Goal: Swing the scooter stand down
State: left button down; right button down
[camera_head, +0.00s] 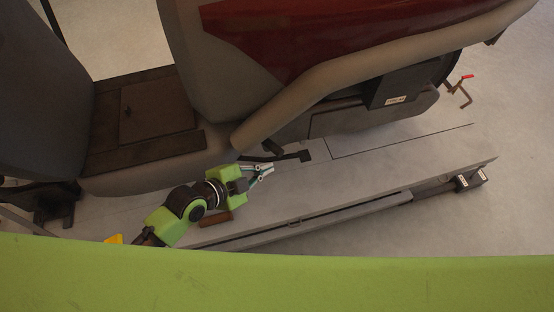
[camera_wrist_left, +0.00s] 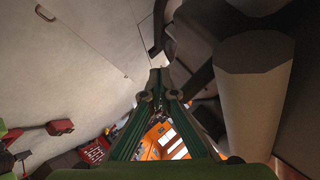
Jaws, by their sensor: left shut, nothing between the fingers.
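The scooter (camera_head: 300,50), with a dark red side panel and grey bodywork, stands on a long grey lift platform (camera_head: 400,175). A thin dark bar with a small block at its end, apparently the scooter stand (camera_head: 305,156), sticks out from under the body and lies nearly flat above the platform. My left gripper (camera_head: 270,169) is just below this bar, close to it; I cannot tell whether they touch. In the left wrist view the left gripper's fingertips (camera_wrist_left: 158,72) meet, shut and empty. My right gripper is not in view.
A crank with a red handle (camera_head: 466,89) stands beyond the platform at the right. A brown block (camera_head: 216,219) lies at the platform's near edge beside my left arm. In the wrist view a red object (camera_wrist_left: 60,127) is at the left.

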aim_at(285, 157)
pick_arm(q)
jog(key=x, duration=0.3)
jog(key=a+x, duration=0.1)
jog(key=x, duration=0.1)
jog(key=f+x, duration=0.1)
jog(key=x, duration=0.2)
jog(key=shift+w+f+b, duration=0.35)
jog(key=shift+w+b, duration=0.05)
jog(key=shift+w, duration=0.05)
jog(key=shift+w+a+f, duration=0.15)
jog(key=shift+w+f, duration=0.15)
jog(key=shift+f, duration=0.05)
